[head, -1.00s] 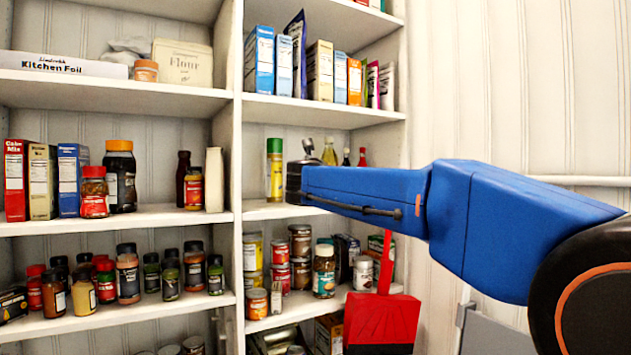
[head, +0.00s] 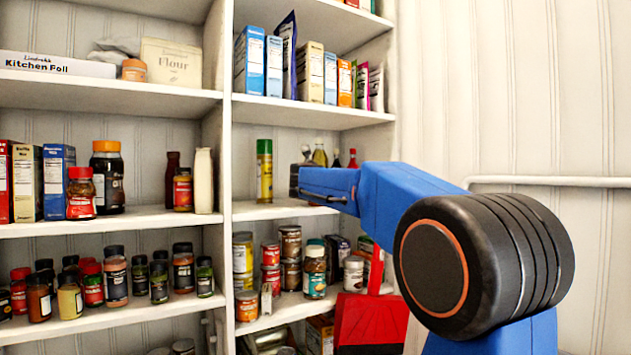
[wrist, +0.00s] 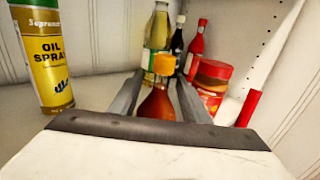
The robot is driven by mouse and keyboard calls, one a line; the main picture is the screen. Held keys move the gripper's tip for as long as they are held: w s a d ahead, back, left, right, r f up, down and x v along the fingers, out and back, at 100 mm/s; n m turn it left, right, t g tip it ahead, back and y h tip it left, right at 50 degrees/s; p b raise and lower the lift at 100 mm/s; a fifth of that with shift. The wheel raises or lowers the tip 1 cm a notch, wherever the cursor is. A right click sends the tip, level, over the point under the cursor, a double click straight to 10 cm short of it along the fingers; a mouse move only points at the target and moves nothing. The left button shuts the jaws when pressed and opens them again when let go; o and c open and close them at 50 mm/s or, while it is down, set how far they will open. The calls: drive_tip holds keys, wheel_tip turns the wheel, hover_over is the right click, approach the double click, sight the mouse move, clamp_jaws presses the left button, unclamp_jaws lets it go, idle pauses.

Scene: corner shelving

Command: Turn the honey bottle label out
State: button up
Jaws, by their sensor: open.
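The honey bottle (wrist: 159,101) is an amber bottle with an orange cap in the wrist view. It stands between the two fingers of my gripper (wrist: 160,78). Its lower part is hidden behind the gripper body, and I see no label on the side that shows. The fingers are open on either side of it; I cannot tell whether either touches it. In the head view my gripper (head: 300,180) is at the middle shelf of the right-hand unit, and the honey bottle is hidden there.
A yellow oil spray can (wrist: 50,60) stands left of my gripper. A red-lidded jar (wrist: 210,85) is close on the right. An oil bottle (wrist: 158,38) and two sauce bottles stand behind. A shelf (head: 315,112) with boxes is above.

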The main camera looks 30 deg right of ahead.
drive_tip(key=shift+x, duration=1.8)
clamp_jaws()
